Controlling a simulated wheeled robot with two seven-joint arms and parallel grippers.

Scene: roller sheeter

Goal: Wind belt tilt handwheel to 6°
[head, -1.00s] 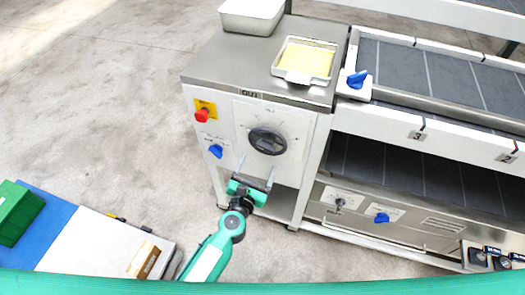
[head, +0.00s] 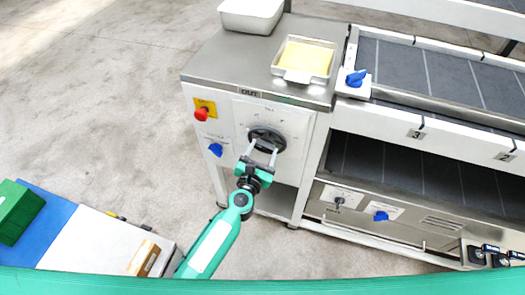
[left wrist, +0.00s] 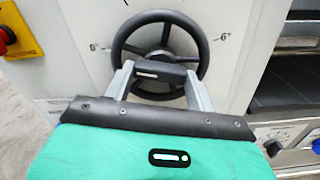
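The belt tilt handwheel (head: 266,137) is a black spoked wheel on the white front panel of the machine. In the left wrist view the handwheel (left wrist: 161,38) sits between a 0° mark at its left and a 6° mark at its right. My left gripper (head: 262,148) is at the wheel's lower part, its fingers apart. In the left wrist view the fingers stand on either side of a black block with a pale slot at the lower rim; I cannot tell whether they touch it. The wheel's lower part is partly hidden. My right gripper is not in view.
A red button (head: 202,114) on a yellow plate and a blue knob (head: 215,150) are left of the wheel. A tray with a yellow sheet (head: 305,58) and a white bin (head: 251,14) stand on top. Conveyor belts (head: 440,75) extend right.

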